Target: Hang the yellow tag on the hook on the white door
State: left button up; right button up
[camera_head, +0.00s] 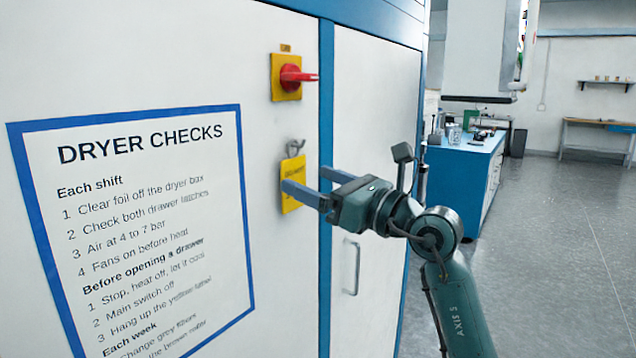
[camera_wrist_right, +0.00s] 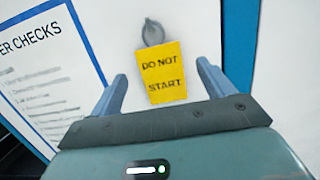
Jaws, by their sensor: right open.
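The yellow tag (camera_head: 292,172) is at the hook (camera_head: 295,147) on the white door (camera_head: 290,240), below the red switch. In the right wrist view the yellow tag (camera_wrist_right: 163,72) reads "DO NOT START" and hangs nearly upright just under the grey hook (camera_wrist_right: 153,32). My right gripper (camera_head: 304,180) is open in front of the tag, and one finger covers part of it. In the right wrist view the fingers (camera_wrist_right: 161,72) stand apart on either side of the tag, with gaps between. My left gripper is not in view.
A red rotary switch (camera_head: 291,77) on a yellow plate sticks out above the hook. A blue-framed "Dryer checks" sheet (camera_head: 140,210) is on the left. A door handle (camera_head: 351,267) is below my right gripper. A blue bench (camera_head: 465,175) stands behind, with open floor (camera_head: 560,260) at right.

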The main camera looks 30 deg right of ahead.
pick_arm(q)
jog(key=b, duration=0.3)
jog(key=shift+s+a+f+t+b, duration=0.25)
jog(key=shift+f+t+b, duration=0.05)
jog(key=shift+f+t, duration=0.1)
pick_arm(e)
jog(key=v, duration=1.3)
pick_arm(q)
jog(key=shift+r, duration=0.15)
pick_arm(e)
jog(key=shift+s+r, duration=0.1)
jog(key=shift+r, duration=0.1)
